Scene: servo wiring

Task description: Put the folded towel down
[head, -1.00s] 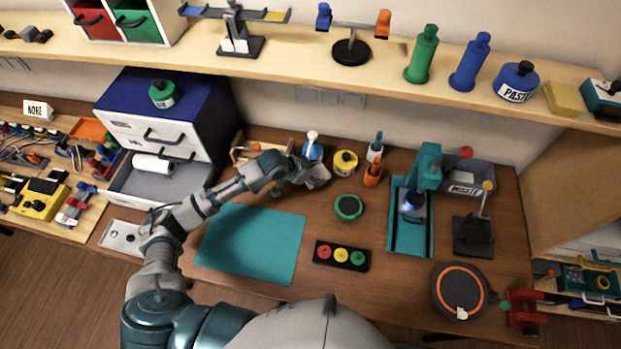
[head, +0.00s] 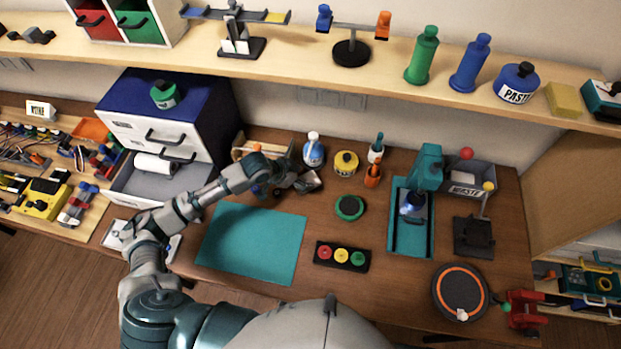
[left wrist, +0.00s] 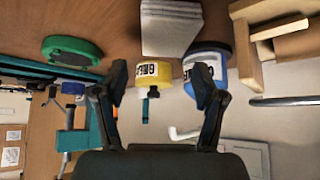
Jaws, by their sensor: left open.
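The folded towel (left wrist: 171,28) is a pale grey, layered square lying on the brown tabletop in the left wrist view. In the head view the towel (head: 313,180) shows small and partly hidden, just right of my left gripper. My left gripper (head: 294,182) is low over the back of the table, behind the teal mat. In the left wrist view the gripper (left wrist: 161,78) has its two dark fingers spread apart with nothing held between them. The towel lies beyond the fingertips, apart from them. My right gripper is not in view.
A blue-and-white bottle (head: 313,150) and a yellow pot (head: 345,163) stand close behind the towel. The teal mat (head: 252,243) is bare. An open drawer (head: 135,192) is at the left.

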